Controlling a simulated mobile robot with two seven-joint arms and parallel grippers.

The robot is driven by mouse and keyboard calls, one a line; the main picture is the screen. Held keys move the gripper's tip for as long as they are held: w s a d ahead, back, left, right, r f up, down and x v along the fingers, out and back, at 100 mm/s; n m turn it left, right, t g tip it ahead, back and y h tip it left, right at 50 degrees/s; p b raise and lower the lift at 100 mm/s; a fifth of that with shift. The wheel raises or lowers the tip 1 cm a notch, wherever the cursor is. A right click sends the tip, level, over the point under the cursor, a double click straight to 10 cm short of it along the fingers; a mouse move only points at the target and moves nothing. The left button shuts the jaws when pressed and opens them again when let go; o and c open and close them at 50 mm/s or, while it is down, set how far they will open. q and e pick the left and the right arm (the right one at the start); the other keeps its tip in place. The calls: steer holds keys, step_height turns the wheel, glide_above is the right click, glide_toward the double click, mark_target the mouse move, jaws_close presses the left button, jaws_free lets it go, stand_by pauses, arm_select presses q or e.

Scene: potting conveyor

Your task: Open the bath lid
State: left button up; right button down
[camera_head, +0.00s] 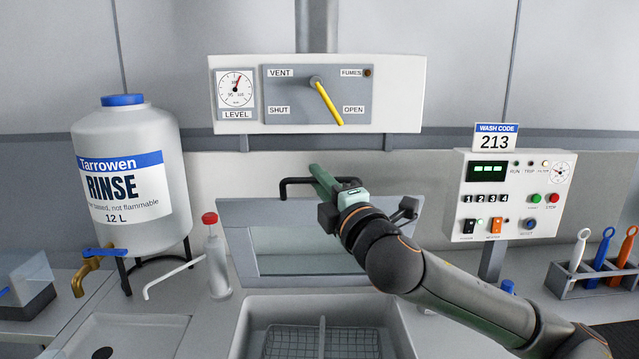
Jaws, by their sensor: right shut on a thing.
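The bath lid (238,242) is a grey framed panel with a pale window (305,250). It stands raised and tilted at the back of the open bath (238,335). A black bar handle (293,182) runs along its upper edge. My right gripper (320,176), with green fingers, is shut on this handle. The gripper and wrist hide part of the handle and the lid's right side. A wire basket (292,343) shows inside the bath below the lid. My left gripper is out of view.
A yellow lever (328,103) on the back panel points toward OPEN. A RINSE tank (130,185) and a red-topped bottle (216,258) stand at left. A control box (510,195) and a rack of coloured-handled tools (595,275) are at right.

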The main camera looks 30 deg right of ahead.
steer(key=c, duration=1.3)
jaws_free()
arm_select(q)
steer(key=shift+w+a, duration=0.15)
arm_select(e)
steer(key=o, duration=0.4)
arm_select(q)
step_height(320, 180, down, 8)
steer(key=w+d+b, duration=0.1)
steer(key=b, duration=1.2)
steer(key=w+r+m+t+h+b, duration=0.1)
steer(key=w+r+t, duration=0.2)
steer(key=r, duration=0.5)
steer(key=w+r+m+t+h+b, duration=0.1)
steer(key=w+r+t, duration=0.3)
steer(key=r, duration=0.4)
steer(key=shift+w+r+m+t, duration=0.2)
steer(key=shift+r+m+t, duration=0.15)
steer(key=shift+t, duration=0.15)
arm_select(e)
steer(key=shift+v, duration=6.2)
